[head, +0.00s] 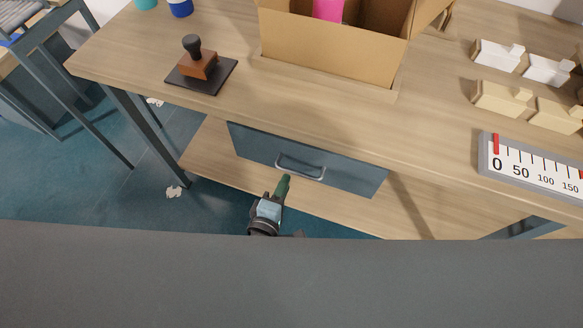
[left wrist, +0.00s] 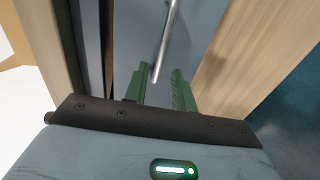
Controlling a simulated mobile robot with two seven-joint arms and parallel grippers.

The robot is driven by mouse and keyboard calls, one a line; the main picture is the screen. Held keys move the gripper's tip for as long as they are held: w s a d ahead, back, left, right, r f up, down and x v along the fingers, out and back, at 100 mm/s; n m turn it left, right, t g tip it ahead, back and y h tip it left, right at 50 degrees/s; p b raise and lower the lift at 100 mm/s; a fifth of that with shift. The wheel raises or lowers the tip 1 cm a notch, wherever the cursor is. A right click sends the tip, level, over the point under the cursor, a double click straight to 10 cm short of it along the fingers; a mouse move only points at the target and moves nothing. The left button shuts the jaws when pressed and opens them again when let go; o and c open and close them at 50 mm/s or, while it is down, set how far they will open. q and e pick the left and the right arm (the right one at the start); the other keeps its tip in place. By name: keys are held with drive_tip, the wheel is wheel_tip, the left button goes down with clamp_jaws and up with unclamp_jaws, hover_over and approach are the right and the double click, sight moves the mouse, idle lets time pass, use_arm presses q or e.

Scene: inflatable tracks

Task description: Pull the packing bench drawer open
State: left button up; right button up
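The drawer (head: 345,178) has a blue-grey front and sits under the bench top; it looks closed. Its metal bar handle (head: 301,172) is on the front. My left gripper (head: 285,180) is just below the left part of the handle. In the left wrist view, the two green fingers of my left gripper (left wrist: 158,84) are apart. One end of the handle (left wrist: 167,45) shows in the gap between the fingertips; I cannot tell whether they touch it. The drawer front (left wrist: 140,35) fills the middle of that view. My right gripper is not in view.
The wooden bench top (head: 300,115) carries a stamp on a dark pad (head: 200,68), an open cardboard box (head: 335,45), several small blocks (head: 500,97) and a scale display (head: 535,165). A lower wooden shelf (head: 205,155) lies below the drawer. A dark bench leg (head: 150,130) stands at left.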

sight(291, 170)
use_arm(q)
drive_tip(key=shift+b+x, duration=0.6)
drive_tip(key=shift+x, duration=2.45)
clamp_jaws()
